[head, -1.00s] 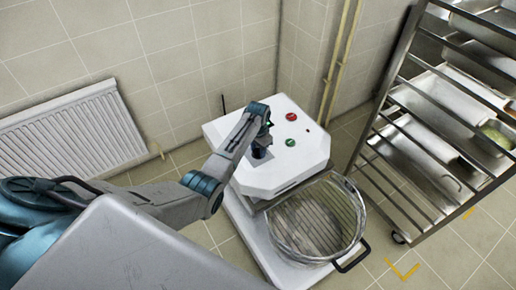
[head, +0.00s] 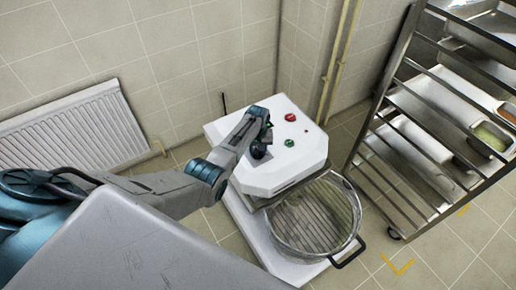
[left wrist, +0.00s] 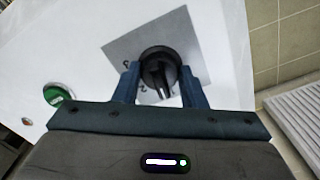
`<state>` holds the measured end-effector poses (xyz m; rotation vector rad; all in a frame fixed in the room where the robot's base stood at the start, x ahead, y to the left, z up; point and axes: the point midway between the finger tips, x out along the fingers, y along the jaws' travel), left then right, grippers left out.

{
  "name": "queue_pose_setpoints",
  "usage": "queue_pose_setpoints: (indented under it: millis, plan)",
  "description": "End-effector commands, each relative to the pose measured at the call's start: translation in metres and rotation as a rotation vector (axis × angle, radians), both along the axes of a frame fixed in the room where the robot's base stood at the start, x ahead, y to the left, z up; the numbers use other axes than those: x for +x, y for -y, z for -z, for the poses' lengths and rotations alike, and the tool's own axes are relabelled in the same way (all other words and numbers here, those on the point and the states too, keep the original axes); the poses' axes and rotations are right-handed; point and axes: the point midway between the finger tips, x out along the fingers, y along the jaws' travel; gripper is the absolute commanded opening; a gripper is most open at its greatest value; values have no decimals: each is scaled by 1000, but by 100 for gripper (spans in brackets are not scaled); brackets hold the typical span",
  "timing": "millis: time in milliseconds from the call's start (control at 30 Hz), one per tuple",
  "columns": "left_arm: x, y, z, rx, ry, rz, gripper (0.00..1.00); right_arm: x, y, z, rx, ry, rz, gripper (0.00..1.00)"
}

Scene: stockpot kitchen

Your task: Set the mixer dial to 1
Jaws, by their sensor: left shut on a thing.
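The white mixer (head: 285,174) stands on the floor in the middle of the head view. Its black dial (left wrist: 160,70) sits on a grey square plate (left wrist: 125,45) on the mixer's top, in the left wrist view. My left gripper (left wrist: 160,84) is shut on the dial, with a blue finger on each side of it. Numbers show on the plate left of the dial, partly covered by a finger. I cannot read the dial's setting. In the head view my left gripper (head: 260,150) hides most of the dial. My right gripper is not in view.
A red button (head: 290,117) and a green button (head: 289,143) sit beside the dial on the mixer top. The mixer's bowl with a wire guard (head: 312,218) is in front. A metal tray rack (head: 400,110) stands right, a radiator (head: 70,130) left.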

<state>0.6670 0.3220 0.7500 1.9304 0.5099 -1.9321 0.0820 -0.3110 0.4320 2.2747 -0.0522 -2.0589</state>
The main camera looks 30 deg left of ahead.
Motion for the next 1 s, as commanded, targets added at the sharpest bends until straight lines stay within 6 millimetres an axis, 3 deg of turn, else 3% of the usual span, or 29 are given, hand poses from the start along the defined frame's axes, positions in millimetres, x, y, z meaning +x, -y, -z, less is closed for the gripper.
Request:
queue_pose_setpoints:
  millis: [300,833,867,967,1000]
  plan:
    - [1,0,-1,0,2,-122,15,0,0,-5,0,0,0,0]
    - [1,0,-1,0,2,-147,15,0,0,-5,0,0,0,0]
    - [1,0,-1,0,2,-147,39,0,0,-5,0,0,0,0]
    - [1,0,-1,0,2,-146,59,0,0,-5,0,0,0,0]
    - [1,0,-1,0,2,-146,59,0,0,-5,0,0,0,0]
